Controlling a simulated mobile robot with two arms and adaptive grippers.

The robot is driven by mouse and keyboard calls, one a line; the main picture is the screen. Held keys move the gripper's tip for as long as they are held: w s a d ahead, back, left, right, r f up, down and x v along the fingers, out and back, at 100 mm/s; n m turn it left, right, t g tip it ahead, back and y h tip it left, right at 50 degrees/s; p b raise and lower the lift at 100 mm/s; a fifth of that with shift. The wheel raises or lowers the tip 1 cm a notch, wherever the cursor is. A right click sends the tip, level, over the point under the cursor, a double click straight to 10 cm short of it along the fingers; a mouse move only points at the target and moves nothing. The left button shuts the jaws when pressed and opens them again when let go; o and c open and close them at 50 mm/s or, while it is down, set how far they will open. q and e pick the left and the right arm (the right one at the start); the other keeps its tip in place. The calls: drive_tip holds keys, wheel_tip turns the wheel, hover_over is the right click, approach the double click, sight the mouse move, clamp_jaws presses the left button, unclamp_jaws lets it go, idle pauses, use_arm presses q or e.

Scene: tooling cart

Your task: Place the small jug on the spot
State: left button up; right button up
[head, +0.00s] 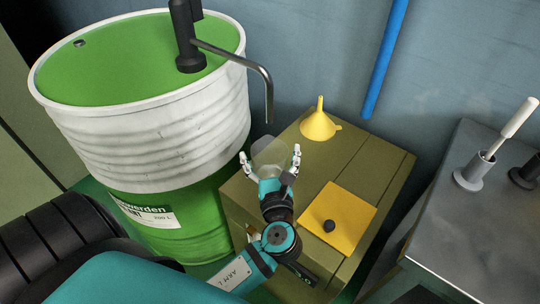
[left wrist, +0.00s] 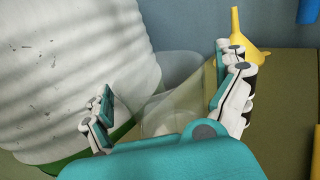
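The small jug (head: 270,153) is clear and see-through. It stands on the olive-green box top, near the edge by the barrel and below the pump spout in the head view. My left gripper (head: 271,161) has its fingers spread on both sides of it. In the left wrist view the jug (left wrist: 172,95) is between the fingers, with a gap on the left finger's side; on the right I cannot tell whether the finger touches. A flat yellow-orange square (head: 352,205), perhaps the spot, lies on the box to the right. My right gripper is not in view.
A yellow funnel (head: 318,125) stands at the box's back. A green and white barrel (head: 150,110) with a pump spout (head: 269,95) is at left. A grey cart (head: 475,220) is at right.

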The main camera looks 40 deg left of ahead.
use_arm(q)
drive_tip(key=shift+s+d+r, duration=0.1)
drive_tip(key=shift+s+d, duration=0.05)
drive_tip(key=v, duration=1)
drive_tip(key=shift+s+d+p, duration=0.1)
drive_tip(key=shift+s+p, duration=0.1)
drive_tip(key=shift+p, duration=0.15)
drive_tip(key=shift+s+d, duration=0.4)
drive_tip(key=shift+s, duration=0.05)
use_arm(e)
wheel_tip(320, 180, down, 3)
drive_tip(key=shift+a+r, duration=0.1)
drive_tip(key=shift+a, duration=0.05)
